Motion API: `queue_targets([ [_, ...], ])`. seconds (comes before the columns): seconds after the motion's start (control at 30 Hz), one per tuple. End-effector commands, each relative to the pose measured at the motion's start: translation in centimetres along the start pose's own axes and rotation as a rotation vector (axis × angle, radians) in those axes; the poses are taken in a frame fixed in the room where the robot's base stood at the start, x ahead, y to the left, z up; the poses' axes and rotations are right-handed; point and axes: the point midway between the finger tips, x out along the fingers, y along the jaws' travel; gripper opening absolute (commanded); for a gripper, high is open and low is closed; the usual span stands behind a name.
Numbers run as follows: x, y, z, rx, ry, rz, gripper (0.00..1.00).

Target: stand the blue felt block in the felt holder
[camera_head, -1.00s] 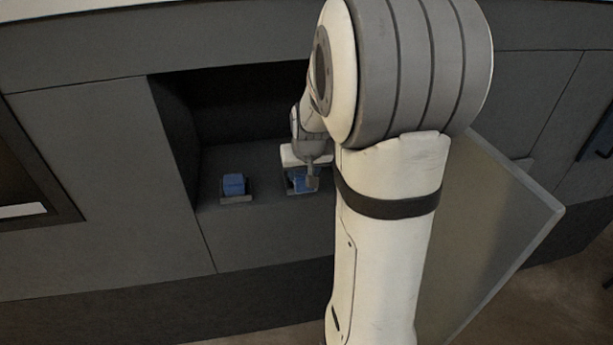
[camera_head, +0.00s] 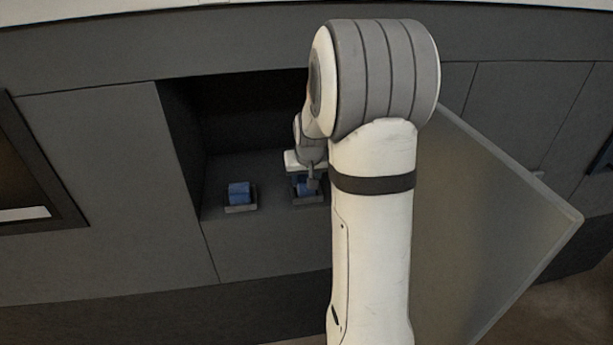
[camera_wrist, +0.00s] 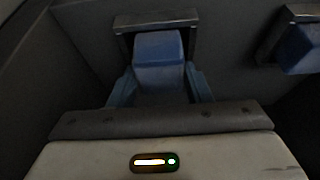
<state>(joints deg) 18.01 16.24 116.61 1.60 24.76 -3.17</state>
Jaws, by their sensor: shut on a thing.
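My gripper (camera_head: 311,183) is shut on a blue felt block (camera_head: 304,189) inside the recess of the dark cabinet. In the wrist view, the blue block (camera_wrist: 158,48) stands between the two fingers (camera_wrist: 160,80). A dark felt holder (camera_wrist: 127,44) frames the block's far end there. In the head view, the holder (camera_head: 309,200) shows around the block's base, partly hidden by my gripper and arm. The block appears to be in the holder; whether it is fully seated cannot be seen.
A second blue block (camera_head: 239,191) sits in its own holder (camera_head: 240,208) to the left, and shows at the wrist view's right edge (camera_wrist: 302,48). The recess walls (camera_head: 181,140) close in around my gripper. An open door panel (camera_head: 490,230) stands at the right behind my arm.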

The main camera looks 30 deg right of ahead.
Motion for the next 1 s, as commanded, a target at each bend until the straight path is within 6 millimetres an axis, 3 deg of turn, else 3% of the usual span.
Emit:
queue_targets([
  [0.47, 0.69, 0.05, 0.29, 0.001, 0.000, 0.000, 0.23],
  [0.5, 0.69, 0.05, 0.29, 0.001, 0.000, 0.000, 0.46],
  [0.8, 0.69, 0.07, 0.29, 0.001, 0.000, 0.000, 0.70],
  [1.0, 0.67, 0.08, 0.30, 0.001, 0.000, 0.000, 0.70],
])
